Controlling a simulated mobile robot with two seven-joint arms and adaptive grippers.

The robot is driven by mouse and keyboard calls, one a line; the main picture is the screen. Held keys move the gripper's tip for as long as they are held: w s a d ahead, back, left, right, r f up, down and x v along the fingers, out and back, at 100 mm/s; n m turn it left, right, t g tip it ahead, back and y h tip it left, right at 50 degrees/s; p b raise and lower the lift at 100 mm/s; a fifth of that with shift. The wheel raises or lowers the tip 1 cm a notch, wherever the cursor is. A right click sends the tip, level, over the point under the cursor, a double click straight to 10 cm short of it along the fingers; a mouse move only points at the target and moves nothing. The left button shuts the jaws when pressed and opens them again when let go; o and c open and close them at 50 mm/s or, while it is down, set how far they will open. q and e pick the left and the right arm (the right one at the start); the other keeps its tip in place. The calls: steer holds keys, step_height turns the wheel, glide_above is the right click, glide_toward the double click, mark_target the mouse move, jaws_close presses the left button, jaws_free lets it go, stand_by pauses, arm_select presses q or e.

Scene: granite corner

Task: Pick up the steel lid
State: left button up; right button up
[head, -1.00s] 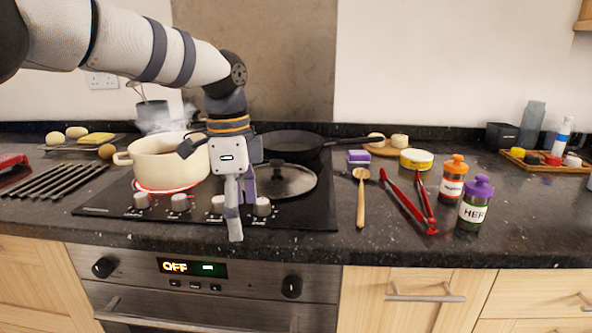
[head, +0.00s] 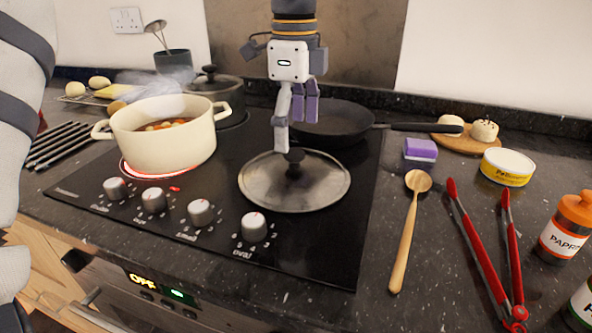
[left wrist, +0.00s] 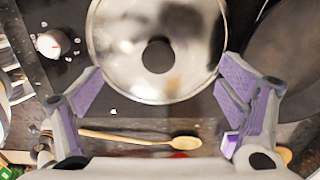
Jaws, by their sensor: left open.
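The steel lid (head: 259,187) is a round, shiny disc with a black knob (head: 294,163) at its centre. It lies flat on the black hob, in front of the frying pan. My left gripper (head: 297,135) points down just above and behind the knob in the head view, with its fingers apart and nothing between them. In the left wrist view the lid (left wrist: 115,70) fills the upper middle, and its knob lies ahead of the gap between the purple-padded fingertips (left wrist: 164,88). My right gripper is in neither view.
A cream pot (head: 165,150) of steaming soup stands on a glowing ring left of the lid. A black frying pan (head: 330,120) sits behind it, its handle reaching right. A wooden spoon (head: 406,240) and red tongs (head: 480,245) lie on the counter at right.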

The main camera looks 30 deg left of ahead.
mark_target(294, 152)
arm_select(q)
steer(key=f, duration=0.4)
steer(key=shift+s+f, duration=0.2)
steer(key=shift+f, duration=0.1)
steer(key=shift+w+f, duration=0.1)
steer(key=shift+f, duration=0.2)
steer(key=c, duration=1.8)
jaws_close()
